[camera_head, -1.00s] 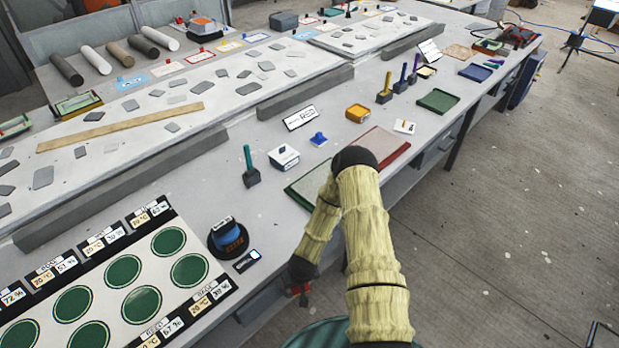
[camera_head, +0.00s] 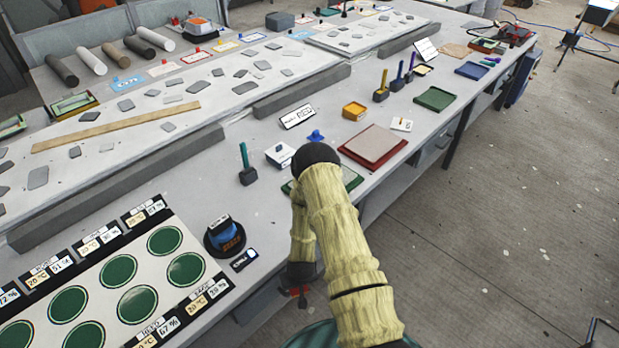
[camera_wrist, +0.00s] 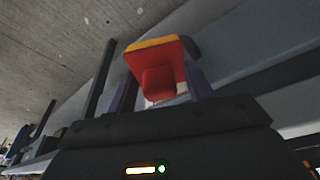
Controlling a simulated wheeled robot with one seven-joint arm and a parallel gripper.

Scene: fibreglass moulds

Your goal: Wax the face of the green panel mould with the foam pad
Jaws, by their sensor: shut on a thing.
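The green panel mould (camera_head: 351,179) lies on the bench near its front edge in the head view. It has a pale face and a green rim, and my arm hides most of it. My gripper (camera_head: 299,291) hangs low beside the bench's front edge, apart from the mould. In the wrist view my gripper (camera_wrist: 163,92) is shut on the foam pad (camera_wrist: 158,66), which has a red body and handle and a yellow layer along its far edge. The pad touches nothing but the fingers as far as I can see.
A red panel mould (camera_head: 374,147) lies just right of the green one. A white box (camera_head: 281,155), a green-handled tool (camera_head: 246,165) and a dark round holder (camera_head: 225,236) stand nearby. A blue knobbed piece (camera_head: 315,136) lies behind. Open floor is at right.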

